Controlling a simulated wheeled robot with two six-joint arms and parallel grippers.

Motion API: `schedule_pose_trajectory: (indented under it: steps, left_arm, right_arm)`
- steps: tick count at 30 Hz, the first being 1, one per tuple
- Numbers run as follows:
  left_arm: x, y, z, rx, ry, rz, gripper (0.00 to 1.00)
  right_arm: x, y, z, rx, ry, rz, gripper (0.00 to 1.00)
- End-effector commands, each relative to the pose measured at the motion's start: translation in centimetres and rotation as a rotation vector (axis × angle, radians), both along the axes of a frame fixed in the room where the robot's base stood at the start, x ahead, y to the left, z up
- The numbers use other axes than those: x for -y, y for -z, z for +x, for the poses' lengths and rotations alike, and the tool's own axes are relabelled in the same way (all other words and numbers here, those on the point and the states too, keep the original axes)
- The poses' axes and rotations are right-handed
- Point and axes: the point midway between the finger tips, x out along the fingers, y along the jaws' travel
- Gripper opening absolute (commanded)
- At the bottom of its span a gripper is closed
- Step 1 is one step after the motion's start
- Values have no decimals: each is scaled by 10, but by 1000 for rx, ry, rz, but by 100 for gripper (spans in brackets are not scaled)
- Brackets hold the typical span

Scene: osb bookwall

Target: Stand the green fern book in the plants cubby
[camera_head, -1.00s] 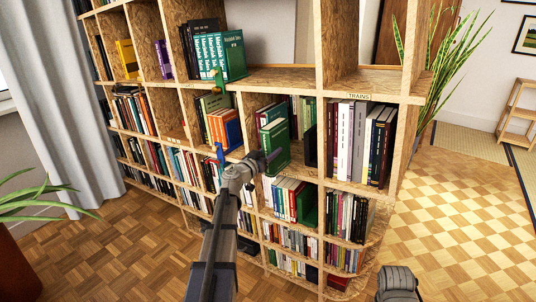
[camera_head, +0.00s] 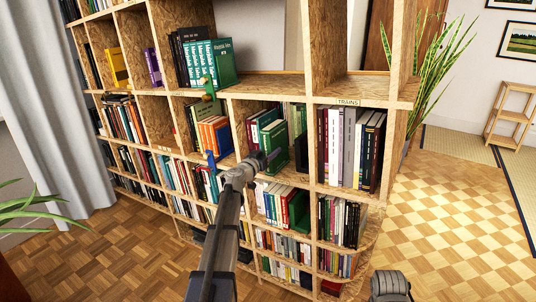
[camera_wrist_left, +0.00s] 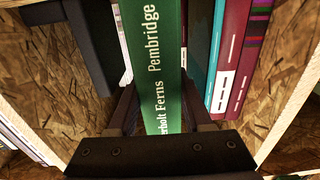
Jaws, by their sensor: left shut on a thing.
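The green fern book (camera_head: 277,143) is upright, spine outward, in the mouth of the cubby left of the TRAINS cubby. My left gripper (camera_head: 264,161) reaches in from the front and is shut on it. In the left wrist view the spine of the fern book (camera_wrist_left: 160,60) reads "Pembridge" and "Ferns", between the fingers of my gripper (camera_wrist_left: 160,112). Red and teal books (camera_head: 259,125) stand left of it in the head view. A black bookend (camera_head: 301,153) is to its right. No plants label is readable.
The TRAINS cubby (camera_head: 348,103) at right is filled with books. The upright divider (camera_head: 312,145) stands between the two cubbies. Teal books (camera_head: 222,62) stand on the shelf above, up left. A potted plant (camera_head: 432,70) is behind the bookcase.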

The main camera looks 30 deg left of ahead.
Motion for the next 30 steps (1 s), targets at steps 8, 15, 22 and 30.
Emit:
schedule_pose_trajectory:
  steps: [8,15,22,30]
  left_arm:
    - [0,0,19,1,-1,-2,0]
    - [2,0,33,1,0,-1,0]
    - [3,0,46,1,0,-1,0]
    - [4,0,50,1,0,-1,0]
  right_arm:
    - [0,0,0,0,0,0,50]
    - [0,0,0,0,0,0,50]
    - [0,0,0,0,0,0,50]
    - [0,0,0,0,0,0,50]
